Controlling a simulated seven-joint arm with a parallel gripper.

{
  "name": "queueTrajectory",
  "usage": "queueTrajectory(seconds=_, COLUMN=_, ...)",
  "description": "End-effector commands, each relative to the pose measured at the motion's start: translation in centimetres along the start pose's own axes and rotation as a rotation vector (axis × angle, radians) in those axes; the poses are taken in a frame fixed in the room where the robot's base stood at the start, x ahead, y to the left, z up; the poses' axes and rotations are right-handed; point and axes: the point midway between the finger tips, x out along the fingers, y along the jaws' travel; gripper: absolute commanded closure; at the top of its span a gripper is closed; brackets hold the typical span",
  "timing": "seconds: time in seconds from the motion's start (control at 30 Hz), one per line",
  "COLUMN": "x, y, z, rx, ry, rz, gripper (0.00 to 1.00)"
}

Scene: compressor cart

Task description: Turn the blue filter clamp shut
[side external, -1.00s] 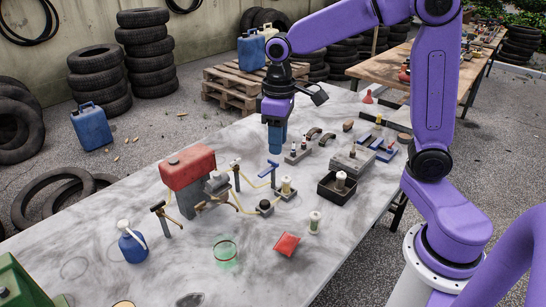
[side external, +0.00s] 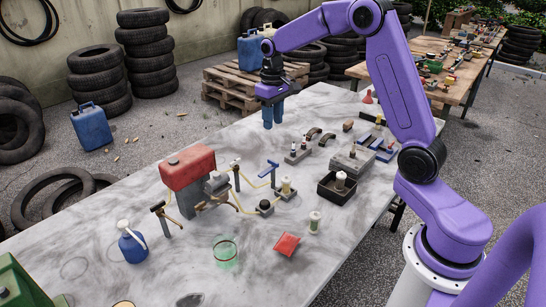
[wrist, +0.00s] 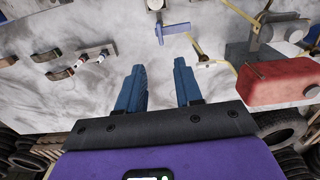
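A blue lever-like clamp (side external: 271,168) stands on a short post beside the yellow hose, right of the red tank (side external: 188,167). Its handle lies roughly level. In the wrist view the blue clamp (wrist: 174,30) is beyond the fingertips, slightly right of centre, with the red tank (wrist: 282,82) to its right. My gripper (side external: 272,124) hangs fingers down above the far part of the table, behind the clamp and apart from it. In the wrist view its two blue fingers (wrist: 159,65) are spread with only table between them. A pale filter cup (side external: 285,186) stands near the clamp.
Yellow hoses (side external: 247,207) link the tank, posts and fittings. A black tray (side external: 337,188), a grey block (side external: 352,159) and small fittings (side external: 297,151) stand to the right. The table's far left edge is clear.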

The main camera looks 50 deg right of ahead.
Motion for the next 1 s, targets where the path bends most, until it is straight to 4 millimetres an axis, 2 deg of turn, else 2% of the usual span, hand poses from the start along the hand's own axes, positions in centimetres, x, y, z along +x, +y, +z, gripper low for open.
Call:
queueTrajectory(seconds=0.2, x=4.3, y=0.0, z=0.1, rx=0.001, ry=-0.005, rz=0.000, gripper=0.65)
queueTrajectory(seconds=0.6, x=11.3, y=0.0, z=0.1, rx=0.000, ry=-0.003, rz=0.000, gripper=0.65)
queueTrajectory(seconds=0.8, x=13.2, y=0.0, z=0.1, rx=0.001, ry=-0.001, rz=0.000, gripper=0.65)
queueTrajectory(seconds=1.0, x=13.7, y=0.0, z=0.0, rx=0.001, ry=0.001, rz=0.000, gripper=0.65)
